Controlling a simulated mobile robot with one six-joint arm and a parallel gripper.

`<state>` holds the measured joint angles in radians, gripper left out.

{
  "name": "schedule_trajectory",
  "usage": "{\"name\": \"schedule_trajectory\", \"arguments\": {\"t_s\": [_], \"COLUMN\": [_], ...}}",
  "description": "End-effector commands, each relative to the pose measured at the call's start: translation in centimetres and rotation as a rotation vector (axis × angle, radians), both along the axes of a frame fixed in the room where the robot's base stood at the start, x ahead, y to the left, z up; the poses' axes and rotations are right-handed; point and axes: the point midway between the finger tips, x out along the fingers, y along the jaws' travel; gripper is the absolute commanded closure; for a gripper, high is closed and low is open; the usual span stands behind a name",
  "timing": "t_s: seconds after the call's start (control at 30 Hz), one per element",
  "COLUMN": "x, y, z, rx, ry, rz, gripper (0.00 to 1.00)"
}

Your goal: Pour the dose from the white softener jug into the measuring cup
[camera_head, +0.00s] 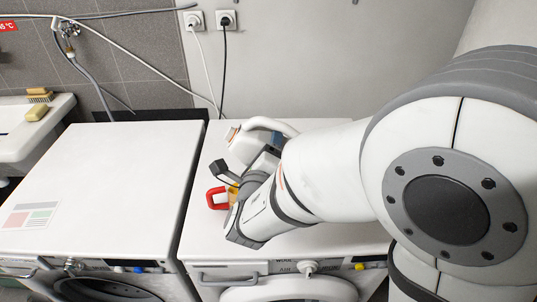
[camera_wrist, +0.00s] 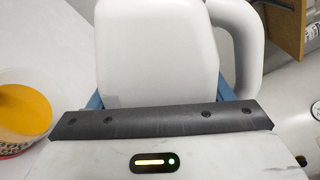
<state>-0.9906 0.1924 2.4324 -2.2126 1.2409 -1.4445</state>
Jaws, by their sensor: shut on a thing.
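The white jug (camera_head: 246,147) is in my gripper (camera_head: 264,160), above the right-hand washing machine. Its looped handle points up and right in the head view, and the jug looks tilted. In the wrist view the jug's white body (camera_wrist: 158,50) fills the space between the blue fingers of my gripper (camera_wrist: 160,100). In the wrist view the cup (camera_wrist: 22,112) holds something orange-yellow. The jug's mouth is not clear, and no stream shows.
The right machine's white top (camera_head: 205,235) is otherwise clear in front. A second washing machine (camera_head: 110,180) stands left with an empty top bearing a label. A sink (camera_head: 25,130) with a soap and brush is far left. Hoses and cables run along the back wall.

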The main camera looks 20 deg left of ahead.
Motion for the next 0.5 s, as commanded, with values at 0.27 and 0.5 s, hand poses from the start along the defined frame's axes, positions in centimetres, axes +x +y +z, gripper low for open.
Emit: {"name": "schedule_trajectory", "arguments": {"t_s": [0.27,0.5], "x": [0.0,-0.1], "y": [0.4,1.0], "z": [1.7,2.0], "rx": [0.149,0.231], "ry": [0.017,0.025], "rz": [-0.001,0.002], "gripper": [0.83,0.83]}}
